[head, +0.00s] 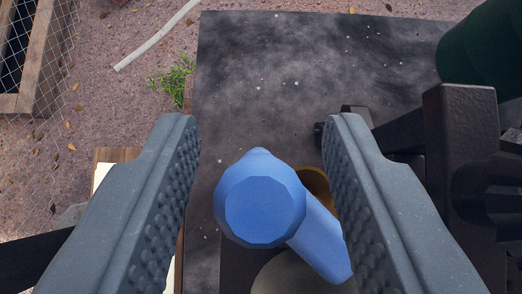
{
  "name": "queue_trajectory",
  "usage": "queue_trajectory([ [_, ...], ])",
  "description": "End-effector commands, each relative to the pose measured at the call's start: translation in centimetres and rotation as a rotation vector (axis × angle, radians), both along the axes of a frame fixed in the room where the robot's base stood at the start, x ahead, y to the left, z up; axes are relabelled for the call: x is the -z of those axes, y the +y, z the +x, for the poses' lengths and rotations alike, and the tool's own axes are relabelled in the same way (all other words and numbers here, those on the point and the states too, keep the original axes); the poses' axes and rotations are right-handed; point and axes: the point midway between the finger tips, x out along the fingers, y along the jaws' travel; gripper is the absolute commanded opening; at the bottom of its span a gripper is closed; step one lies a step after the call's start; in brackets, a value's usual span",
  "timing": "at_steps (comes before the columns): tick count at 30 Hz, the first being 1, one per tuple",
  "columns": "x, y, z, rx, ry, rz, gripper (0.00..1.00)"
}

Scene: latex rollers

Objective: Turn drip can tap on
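My gripper (262,135) is open, with one dark ridged finger on each side of the picture. A blue faceted tap handle (264,207) shows between the fingers, with a blue arm (322,247) running down and right from its round knob. Neither finger clearly touches the handle; the right finger is close to the lower end of the blue arm. A yellowish ring-like piece (314,182) shows partly behind the handle. The body of the drip can is not clearly seen; a pale round surface (290,274) lies below the handle.
A dark speckled board (290,70) lies beyond the handle. Black frame parts (460,150) stand close on the right, with a dark green rounded object (485,50) behind. A wooden frame with wire mesh (38,60) is at the upper left.

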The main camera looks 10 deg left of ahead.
Motion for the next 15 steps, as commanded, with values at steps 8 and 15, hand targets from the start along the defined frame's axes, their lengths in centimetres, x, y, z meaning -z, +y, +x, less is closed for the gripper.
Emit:
queue_trajectory([
  [8, 0.0, 0.01, 0.01, 0.003, 0.0, 0.0, 0.0],
  [15, 0.2, -0.44, 0.34, 0.087, 0.002, 0.008, 0.0],
])
